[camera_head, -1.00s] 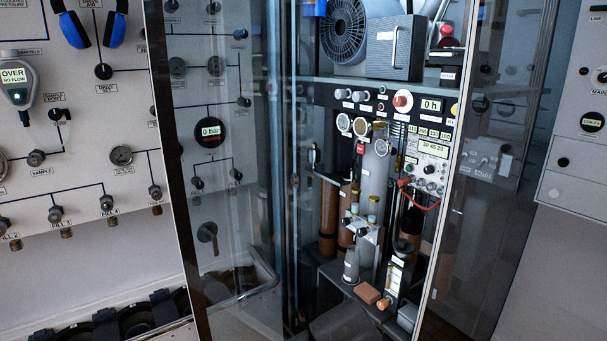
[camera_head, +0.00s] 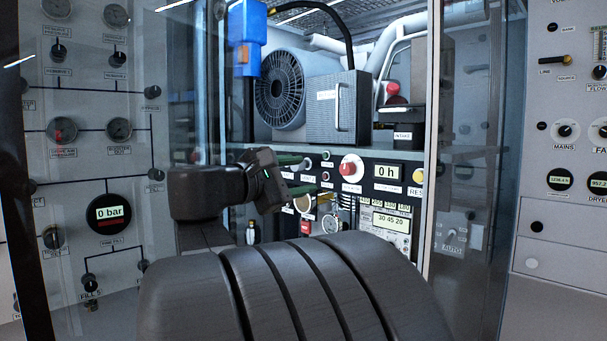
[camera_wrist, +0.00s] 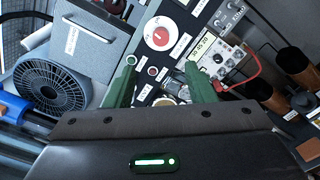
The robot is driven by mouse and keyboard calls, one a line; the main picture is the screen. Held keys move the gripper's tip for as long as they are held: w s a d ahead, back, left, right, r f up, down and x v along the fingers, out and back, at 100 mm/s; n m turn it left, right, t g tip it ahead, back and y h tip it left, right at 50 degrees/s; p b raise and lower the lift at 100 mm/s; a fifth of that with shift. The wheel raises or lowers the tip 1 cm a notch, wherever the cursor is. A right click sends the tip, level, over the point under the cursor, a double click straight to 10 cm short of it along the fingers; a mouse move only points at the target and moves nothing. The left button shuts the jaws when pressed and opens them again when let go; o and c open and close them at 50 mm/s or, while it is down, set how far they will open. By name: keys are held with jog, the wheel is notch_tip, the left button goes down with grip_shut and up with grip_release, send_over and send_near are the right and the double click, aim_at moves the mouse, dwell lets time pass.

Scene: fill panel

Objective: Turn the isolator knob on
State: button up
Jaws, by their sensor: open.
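The red knob (camera_head: 351,168) on a round white plate is on the black control strip inside the cabinet. I take it to be the isolator knob; its label is too small to read surely. In the wrist view the red knob (camera_wrist: 160,34) shows a white pointer bar, slanted in the picture. My gripper (camera_head: 307,176) is open and empty, left of the knob in the head view. In the wrist view its two green fingers (camera_wrist: 161,64) stand apart, with the knob beyond the gap between their tips. They do not appear to touch it.
The "0 h" display (camera_head: 387,172) and a yellow button (camera_head: 418,176) are right of the knob. A shelf holds a fan (camera_head: 280,88) and a grey box (camera_head: 338,107) above. Glass panes flank the opening. In the wrist view a red cable (camera_wrist: 245,80) hangs from the meter panel.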

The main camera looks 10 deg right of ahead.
aim_at(344, 170)
jog(key=x, duration=1.3)
jog(key=shift+p, duration=0.35)
jog(key=c, duration=1)
jog(key=shift+o, duration=0.2)
jog(key=shift+f, duration=0.1)
